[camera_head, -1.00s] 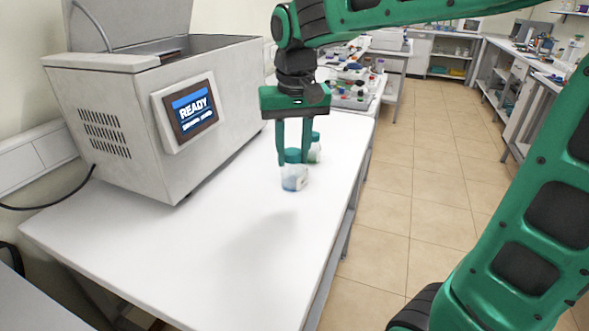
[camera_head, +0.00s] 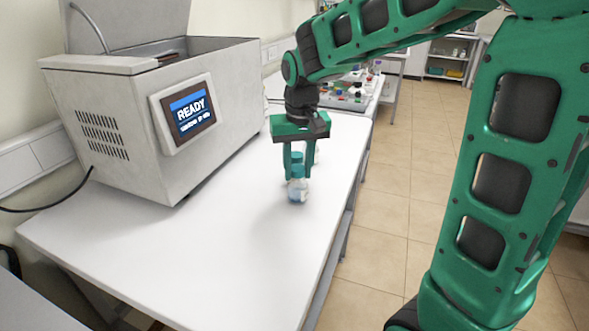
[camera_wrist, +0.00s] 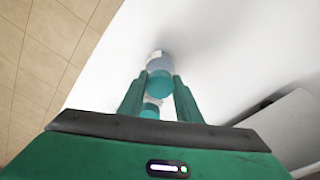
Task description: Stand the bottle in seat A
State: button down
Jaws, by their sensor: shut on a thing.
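A small clear bottle with a teal cap and pale blue contents (camera_head: 297,192) is upright at the fingertips of my gripper (camera_head: 298,175), over the right part of the white bench. The fingers are shut around its cap end. The wrist view shows the same bottle (camera_wrist: 158,63) between the fingertips (camera_wrist: 159,84). I cannot tell whether its base touches the bench. A second teal-capped bottle (camera_wrist: 150,110) stands behind it, mostly hidden by my gripper in the head view. No seat marked A can be made out.
A grey box-shaped machine (camera_head: 130,120) with an open lid and a READY screen (camera_head: 189,112) stands on the left of the white bench (camera_head: 225,245). The near bench is clear. A tray of lab items (camera_head: 350,95) is at the back.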

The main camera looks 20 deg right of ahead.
jog(key=shift+f, duration=0.1)
jog(key=c, duration=1.3)
grip_release()
jog(key=r, duration=0.4)
jog(key=s+r, duration=0.1)
jog(key=r, duration=0.7)
jog(key=shift+s+a+r, duration=0.1)
jog(key=shift+s, duration=0.1)
